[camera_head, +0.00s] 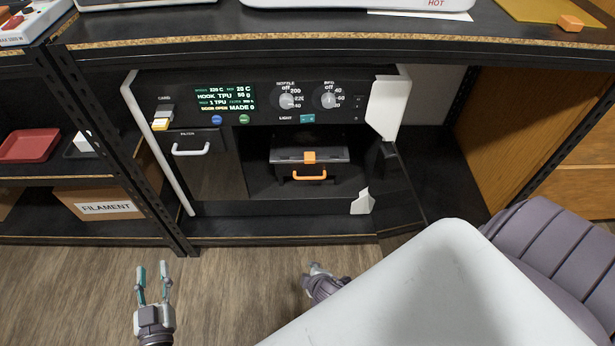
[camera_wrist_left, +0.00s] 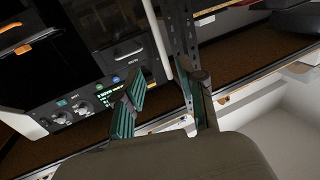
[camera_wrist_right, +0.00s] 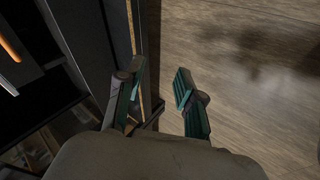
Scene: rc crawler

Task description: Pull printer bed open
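The printer (camera_head: 262,130) stands in the shelf bay. Its front door (camera_head: 400,185) is swung open to the right. The dark printer bed (camera_head: 310,158) sits inside the chamber with an orange handle (camera_head: 309,178) at its front; an orange clip is above. An orange bar shows at the upper left of the right wrist view (camera_wrist_right: 8,45). My left gripper (camera_head: 153,270) is open and empty, low in front of the shelf, left of the printer. My right gripper (camera_head: 316,268) is below the printer; its fingers are open and empty in the right wrist view (camera_wrist_right: 152,85).
Left of the chamber is a drawer with a white handle (camera_head: 191,149). A black shelf post (camera_head: 150,180) stands left of the printer, with a filament box (camera_head: 110,208) beyond it. Open wooden floor (camera_head: 240,285) lies in front. My pale arm link covers the lower right.

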